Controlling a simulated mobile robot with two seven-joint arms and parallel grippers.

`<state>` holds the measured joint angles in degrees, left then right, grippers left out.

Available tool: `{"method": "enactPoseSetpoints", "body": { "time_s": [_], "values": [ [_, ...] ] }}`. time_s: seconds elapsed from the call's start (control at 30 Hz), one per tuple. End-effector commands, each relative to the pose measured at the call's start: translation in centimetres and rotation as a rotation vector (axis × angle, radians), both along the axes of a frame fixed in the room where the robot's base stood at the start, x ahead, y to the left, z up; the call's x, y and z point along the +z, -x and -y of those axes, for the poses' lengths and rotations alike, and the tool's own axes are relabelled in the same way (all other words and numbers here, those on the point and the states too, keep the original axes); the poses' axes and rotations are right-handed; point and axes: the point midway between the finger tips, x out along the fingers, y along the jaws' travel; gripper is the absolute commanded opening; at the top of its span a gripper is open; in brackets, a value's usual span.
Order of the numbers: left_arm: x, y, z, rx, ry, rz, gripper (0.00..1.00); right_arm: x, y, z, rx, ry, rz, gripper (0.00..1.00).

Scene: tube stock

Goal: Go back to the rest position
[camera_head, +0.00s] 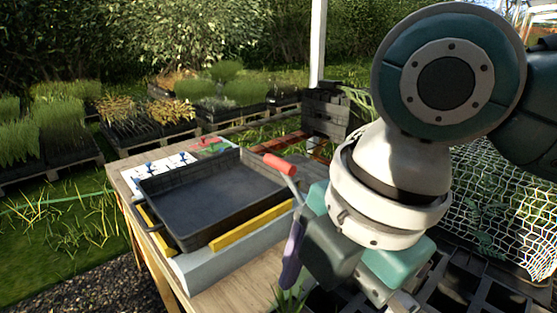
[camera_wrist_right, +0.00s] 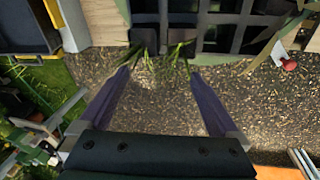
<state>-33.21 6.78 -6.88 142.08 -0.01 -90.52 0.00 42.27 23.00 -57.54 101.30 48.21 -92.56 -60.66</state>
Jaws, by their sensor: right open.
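My right gripper (camera_wrist_right: 163,82) is open in the right wrist view, its two purple fingers spread wide with gravel showing between them. Nothing is held between the fingers. Green grass-like tufts (camera_wrist_right: 178,52) show beyond the fingertips, by the edge of a black cell tray (camera_wrist_right: 205,38). In the head view my right arm comes in from the right and hangs over the right part of the wooden table. One purple finger of the right gripper (camera_head: 291,252) shows there; the other is hidden. My left gripper is not in the head view.
A black shallow tray (camera_head: 215,203) sits on a pale box with yellow strips (camera_head: 252,225) on the wooden table (camera_head: 235,290). A red-handled tool (camera_head: 280,165) is near my right arm. White netting (camera_head: 500,200) lies at the right. Grass plots stand behind.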

Motion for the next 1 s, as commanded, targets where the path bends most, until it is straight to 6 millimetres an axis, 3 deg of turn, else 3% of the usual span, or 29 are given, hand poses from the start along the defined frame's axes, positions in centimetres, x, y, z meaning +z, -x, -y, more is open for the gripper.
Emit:
{"method": "enactPoseSetpoints", "body": {
  "time_s": [0.1,0.27,0.5,0.83,0.9,1.0],
  "values": [
    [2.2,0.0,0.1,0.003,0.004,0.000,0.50,1.2,2.8,-2.4,-0.209,-0.141,-0.035,0.98],
    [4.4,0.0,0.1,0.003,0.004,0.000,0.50,2.8,5.3,-2.5,-0.634,-0.304,-0.088,0.98],
    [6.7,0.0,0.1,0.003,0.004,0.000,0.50,3.7,8.5,3.4,-1.290,-0.377,-0.130,0.98],
    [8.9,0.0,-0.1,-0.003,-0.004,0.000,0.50,4.8,14.7,13.1,-1.916,-0.283,-0.046,0.98],
    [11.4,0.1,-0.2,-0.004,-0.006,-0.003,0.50,7.4,14.3,12.9,-1.905,-0.293,-0.045,0.98],
    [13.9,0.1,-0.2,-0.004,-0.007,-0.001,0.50,9.9,14.2,12.8,-1.902,-0.293,-0.047,0.98]
  ]
}}
